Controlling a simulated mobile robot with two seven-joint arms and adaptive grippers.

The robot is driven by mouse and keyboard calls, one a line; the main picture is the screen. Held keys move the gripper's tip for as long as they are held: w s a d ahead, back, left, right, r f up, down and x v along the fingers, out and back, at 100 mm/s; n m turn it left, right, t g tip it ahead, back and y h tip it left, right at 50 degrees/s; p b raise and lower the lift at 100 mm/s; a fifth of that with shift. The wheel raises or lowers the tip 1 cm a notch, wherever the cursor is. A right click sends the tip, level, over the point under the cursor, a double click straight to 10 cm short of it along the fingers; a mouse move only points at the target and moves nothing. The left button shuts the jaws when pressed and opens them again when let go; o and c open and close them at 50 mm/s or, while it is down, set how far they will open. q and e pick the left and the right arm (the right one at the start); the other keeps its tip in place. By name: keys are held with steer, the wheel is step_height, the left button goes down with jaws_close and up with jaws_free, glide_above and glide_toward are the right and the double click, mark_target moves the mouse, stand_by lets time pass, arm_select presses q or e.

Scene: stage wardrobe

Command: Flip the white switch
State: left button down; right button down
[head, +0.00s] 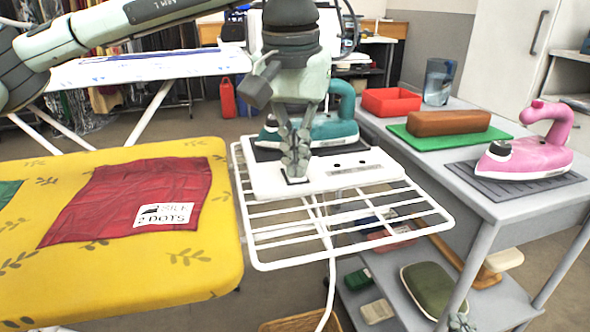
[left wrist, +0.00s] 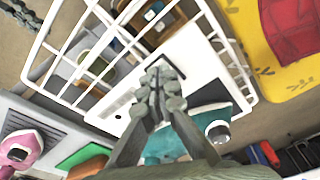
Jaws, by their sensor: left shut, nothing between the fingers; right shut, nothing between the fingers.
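A white panel (head: 375,178) sits on the white wire rack beside the yellow ironing board. A small dark-edged square, perhaps the white switch's frame, shows at my left gripper's fingertips; the switch itself is hidden behind them. My left gripper (head: 295,172) points down over the panel's left part, shut and empty; I cannot tell if it touches. In the left wrist view, the shut fingers (left wrist: 156,82) lie in front of the white panel (left wrist: 197,58), with dark marks beside them. My right gripper (head: 460,323) barely shows at the bottom edge, shut, with nothing visible in it.
A teal iron (head: 335,130) stands just behind the panel, close to my left gripper. The wire rack (head: 290,262) is open below, with a white cord hanging. A grey table (head: 505,203) at right holds a pink iron (head: 530,155), a brown block and a red tray.

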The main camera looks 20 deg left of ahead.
arm_select(q)
steer(key=shift+r, duration=0.1)
steer(key=shift+r+p, duration=2.6)
steer(key=shift+r, duration=0.8)
